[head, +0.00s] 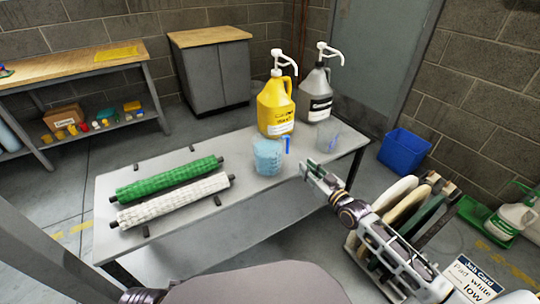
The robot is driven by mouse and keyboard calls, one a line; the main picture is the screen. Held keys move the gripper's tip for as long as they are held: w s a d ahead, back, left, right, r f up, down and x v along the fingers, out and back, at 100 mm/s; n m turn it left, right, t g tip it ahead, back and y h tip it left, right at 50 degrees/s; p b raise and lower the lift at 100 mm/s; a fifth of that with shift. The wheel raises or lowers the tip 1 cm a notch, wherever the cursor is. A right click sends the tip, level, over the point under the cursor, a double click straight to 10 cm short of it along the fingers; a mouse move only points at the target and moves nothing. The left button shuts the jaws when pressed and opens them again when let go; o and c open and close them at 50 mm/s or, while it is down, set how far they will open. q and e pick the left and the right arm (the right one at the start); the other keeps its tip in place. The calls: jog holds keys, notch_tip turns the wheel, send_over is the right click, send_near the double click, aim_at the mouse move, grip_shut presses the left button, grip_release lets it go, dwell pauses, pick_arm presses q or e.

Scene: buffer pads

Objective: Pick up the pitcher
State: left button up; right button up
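A light-blue pitcher (267,158) with a blue handle on its right side stands upright on the grey table (245,200), near the right part of the top. My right gripper (312,172) reaches in from the lower right. Its fingers appear parted and empty, to the right of the pitcher and apart from it. My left gripper is not in view.
A yellow pump jug (275,107) and a grey pump jug (316,96) stand behind the pitcher. A clear cup (328,138) is near the right edge. Green (165,178) and white (175,201) rollers lie at left. A pad rack (405,210) stands right of the table.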

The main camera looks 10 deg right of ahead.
aim_at(288, 149)
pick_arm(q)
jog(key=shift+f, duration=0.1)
pick_arm(e)
jog(key=shift+w, duration=0.15)
